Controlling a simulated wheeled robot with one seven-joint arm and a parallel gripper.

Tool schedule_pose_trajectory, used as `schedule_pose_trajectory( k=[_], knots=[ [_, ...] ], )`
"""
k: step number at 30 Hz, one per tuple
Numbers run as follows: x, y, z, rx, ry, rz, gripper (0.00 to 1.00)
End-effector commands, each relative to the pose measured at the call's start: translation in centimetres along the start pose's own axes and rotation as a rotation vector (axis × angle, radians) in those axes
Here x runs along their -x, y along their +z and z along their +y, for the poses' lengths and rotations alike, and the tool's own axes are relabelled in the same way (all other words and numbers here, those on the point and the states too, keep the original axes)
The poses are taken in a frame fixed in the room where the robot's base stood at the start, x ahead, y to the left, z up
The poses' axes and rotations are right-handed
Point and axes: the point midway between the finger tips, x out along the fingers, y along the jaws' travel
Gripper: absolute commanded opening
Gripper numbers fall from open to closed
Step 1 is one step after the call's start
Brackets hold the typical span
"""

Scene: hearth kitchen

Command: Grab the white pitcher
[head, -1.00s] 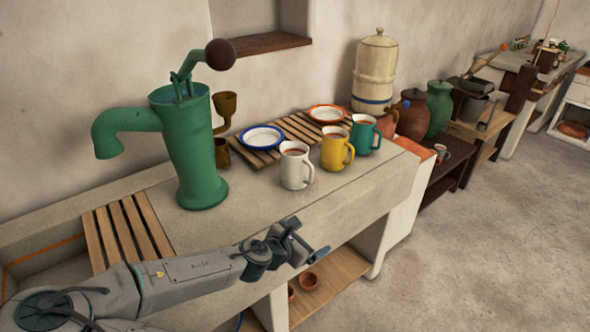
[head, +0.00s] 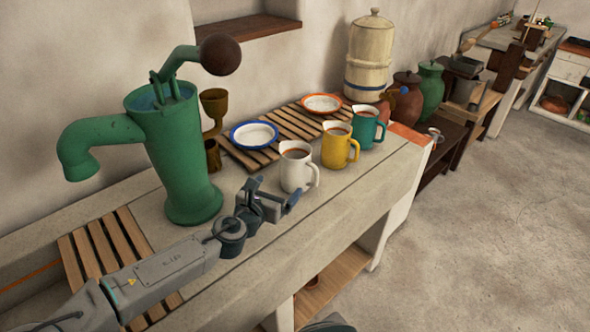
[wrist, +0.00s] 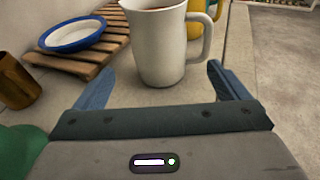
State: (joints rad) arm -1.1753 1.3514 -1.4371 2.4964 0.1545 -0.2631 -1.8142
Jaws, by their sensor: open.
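The white pitcher (head: 296,170) stands upright on the stone counter, its handle to the right, with something brown inside. It also shows in the wrist view (wrist: 160,48), close ahead and between the two fingers in the picture, its top cut off by the frame. My gripper (head: 276,193) is open and empty, just in front of and to the left of the pitcher. In the wrist view the fingers of my gripper (wrist: 157,85) are spread wide, and neither clearly touches the pitcher.
A yellow pitcher (head: 336,148) and a teal pitcher (head: 366,129) stand behind it in a row. A blue-rimmed plate (head: 254,135) rests on a wooden rack (head: 240,156) to the left. A green hand pump (head: 182,160) stands left of my arm. The counter's front strip is clear.

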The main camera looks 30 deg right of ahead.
Motion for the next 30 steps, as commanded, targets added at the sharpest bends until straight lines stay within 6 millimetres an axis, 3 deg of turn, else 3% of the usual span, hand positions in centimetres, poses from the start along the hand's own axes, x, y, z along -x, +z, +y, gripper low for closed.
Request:
schedule_pose_trajectory(
  k=[12, 22, 30],
  knots=[
    [-5.7, 0.0, 0.0, -0.002, -0.002, 0.002, 0.94],
    [-7.5, 0.4, 0.0, -0.003, -0.001, 0.001, 0.94],
    [-10.9, 1.1, 0.2, -0.003, -0.002, 0.001, 0.94]
  ],
)
